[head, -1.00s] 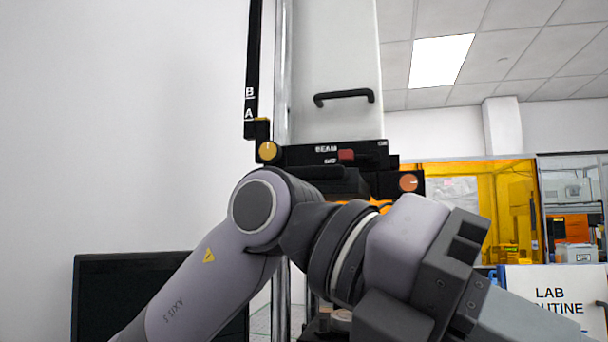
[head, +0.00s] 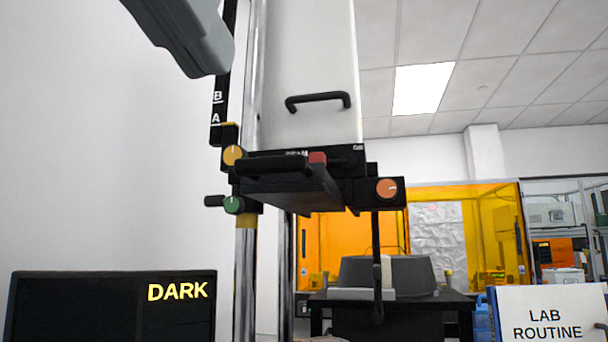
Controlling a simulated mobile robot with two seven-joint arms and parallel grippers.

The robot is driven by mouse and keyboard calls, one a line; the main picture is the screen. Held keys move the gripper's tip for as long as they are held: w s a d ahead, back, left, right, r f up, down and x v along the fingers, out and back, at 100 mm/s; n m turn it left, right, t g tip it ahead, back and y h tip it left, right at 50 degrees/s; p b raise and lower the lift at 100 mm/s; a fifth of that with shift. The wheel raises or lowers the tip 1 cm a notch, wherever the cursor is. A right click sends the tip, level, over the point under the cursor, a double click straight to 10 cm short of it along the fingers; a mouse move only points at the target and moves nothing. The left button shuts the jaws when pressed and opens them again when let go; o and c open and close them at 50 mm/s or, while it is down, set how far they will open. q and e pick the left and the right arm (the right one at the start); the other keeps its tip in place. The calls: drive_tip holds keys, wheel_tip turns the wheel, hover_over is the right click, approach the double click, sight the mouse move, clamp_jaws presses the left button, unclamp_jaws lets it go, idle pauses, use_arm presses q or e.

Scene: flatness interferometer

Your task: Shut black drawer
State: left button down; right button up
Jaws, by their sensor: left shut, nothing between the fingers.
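The black drawer (head: 295,191) sits in the black beam unit at the foot of the tall white housing. It sticks out toward me and stands open, with a dark bar handle (head: 275,166) along its front. My left gripper (head: 208,62) is at the top left, shut and empty, above and left of the drawer and apart from it. Much of it is cut off by the top edge. My right gripper is not in view.
A red part (head: 318,157) sits by the drawer. Yellow (head: 233,156), green (head: 233,205) and orange (head: 387,188) knobs flank it. A chrome column (head: 246,280) stands below left. A monitor (head: 80,310) reads DARK. A LAB ROUTINE sign (head: 550,312) stands right.

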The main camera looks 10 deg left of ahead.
use_arm(q)
drive_tip(key=a, duration=0.1)
drive_tip(key=p, duration=0.3)
approach(269, 163)
drive_tip(key=shift+n+t+y, duration=0.3)
drive_tip(key=shift+n+y, duration=0.1)
drive_tip(key=x, duration=0.5)
drive_tip(key=shift+d+f, duration=0.25)
drive_tip(key=shift+d, duration=0.05)
drive_tip(key=shift+x, duration=0.85)
